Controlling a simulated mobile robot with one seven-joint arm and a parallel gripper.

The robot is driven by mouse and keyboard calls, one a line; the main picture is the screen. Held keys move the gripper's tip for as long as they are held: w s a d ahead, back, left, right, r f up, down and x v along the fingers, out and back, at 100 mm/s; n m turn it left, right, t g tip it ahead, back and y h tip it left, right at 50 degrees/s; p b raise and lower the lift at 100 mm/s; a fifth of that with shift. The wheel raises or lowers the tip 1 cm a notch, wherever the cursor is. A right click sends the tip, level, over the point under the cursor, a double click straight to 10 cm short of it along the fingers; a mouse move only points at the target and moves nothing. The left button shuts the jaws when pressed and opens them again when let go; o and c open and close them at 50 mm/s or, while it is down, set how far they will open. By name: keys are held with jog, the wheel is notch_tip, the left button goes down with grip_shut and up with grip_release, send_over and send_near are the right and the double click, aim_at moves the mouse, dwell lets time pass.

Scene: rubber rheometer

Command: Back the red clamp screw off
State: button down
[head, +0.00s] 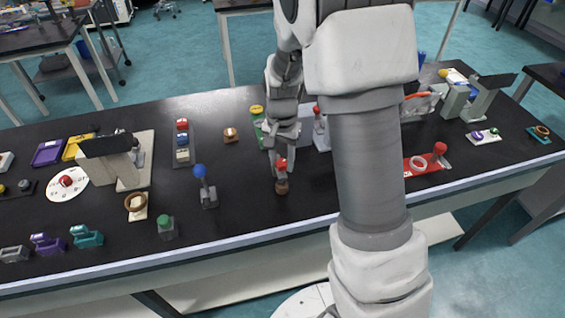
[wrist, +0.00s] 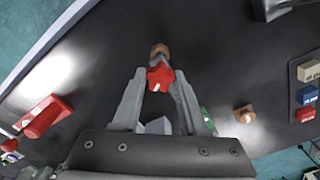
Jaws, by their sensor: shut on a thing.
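The red clamp screw (head: 281,163) shows as a small red knob on top of a short brown round piece (head: 281,187), which stands near the front middle of the black bench. In the wrist view the red clamp screw (wrist: 160,78) has a white mark and sits between my fingertips, with the brown piece (wrist: 159,50) just beyond it. My gripper (head: 281,158) points down from above and is shut on the red knob; it also shows in the wrist view (wrist: 159,73). The knob's threads are hidden.
A blue-knobbed post (head: 202,180) and a green-topped block (head: 166,228) stand to the left. A red tray with a red knob (head: 439,149) lies to the right, partly behind my arm. Coloured blocks (head: 182,140) stand farther back. Bench immediately around the brown piece is clear.

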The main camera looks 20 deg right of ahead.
jog(key=n, duration=0.4)
jog(key=shift+n+b, duration=0.3)
jog(key=shift+b, duration=0.1)
jog(key=shift+n, duration=0.4)
jog(key=c, duration=0.9)
grip_release()
jog(key=shift+n, duration=0.4)
jog(key=o, duration=0.4)
